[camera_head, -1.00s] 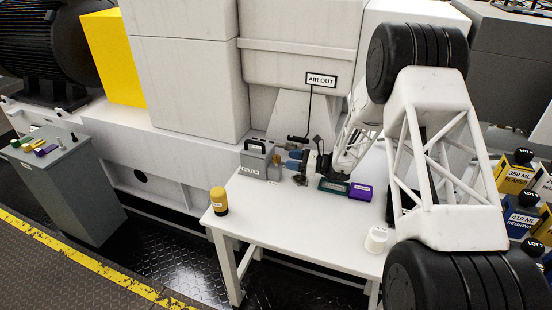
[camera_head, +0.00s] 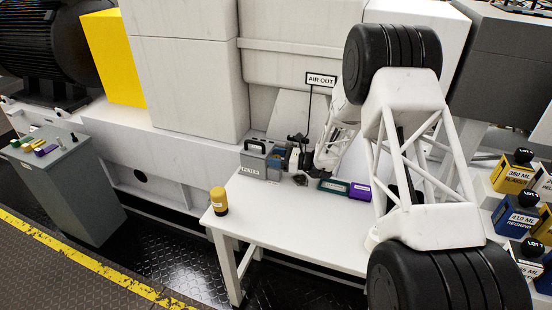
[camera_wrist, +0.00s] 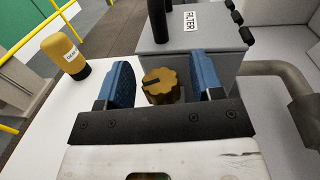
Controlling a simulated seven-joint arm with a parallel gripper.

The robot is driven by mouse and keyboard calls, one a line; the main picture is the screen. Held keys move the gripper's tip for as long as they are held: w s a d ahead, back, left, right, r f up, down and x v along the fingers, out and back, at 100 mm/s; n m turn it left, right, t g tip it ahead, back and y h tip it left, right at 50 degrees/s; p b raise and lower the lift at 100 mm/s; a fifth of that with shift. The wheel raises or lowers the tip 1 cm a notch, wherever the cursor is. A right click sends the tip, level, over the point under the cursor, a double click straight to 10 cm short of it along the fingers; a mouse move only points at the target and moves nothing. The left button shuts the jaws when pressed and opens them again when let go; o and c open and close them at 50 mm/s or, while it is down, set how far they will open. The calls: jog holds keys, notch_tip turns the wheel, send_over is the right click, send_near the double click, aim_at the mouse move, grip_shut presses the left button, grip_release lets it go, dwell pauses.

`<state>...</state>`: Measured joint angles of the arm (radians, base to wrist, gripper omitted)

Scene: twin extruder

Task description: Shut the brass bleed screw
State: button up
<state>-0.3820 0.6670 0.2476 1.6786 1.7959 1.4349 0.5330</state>
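The brass bleed screw (camera_wrist: 161,85) shows in the wrist view as a ridged round knob with a dark mark on its top. It stands in front of the grey filter box (camera_wrist: 195,55), which also shows in the head view (camera_head: 254,164). My gripper (camera_wrist: 163,82) is open, with one blue finger on each side of the knob. A gap shows on both sides, so neither finger appears to touch it. In the head view my gripper (camera_head: 288,158) is at the right side of the filter box, and the screw cannot be made out there.
A yellow, black-capped container (camera_head: 218,201) stands at the left of the white table (camera_head: 285,232). A green case (camera_head: 333,186) and a purple box (camera_head: 360,191) lie right of my gripper. A grey pipe (camera_wrist: 285,80) runs at the right in the wrist view. The AIR OUT sign (camera_head: 321,80) stands behind.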

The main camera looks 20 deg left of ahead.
jog(key=c, duration=0.9)
jog(key=shift+t, duration=0.3)
jog(key=shift+m+t, duration=2.3)
jog(key=shift+t, duration=1)
jog(key=o, duration=0.9)
jog(key=shift+n+g, duration=0.6)
jog(key=shift+g, duration=0.2)
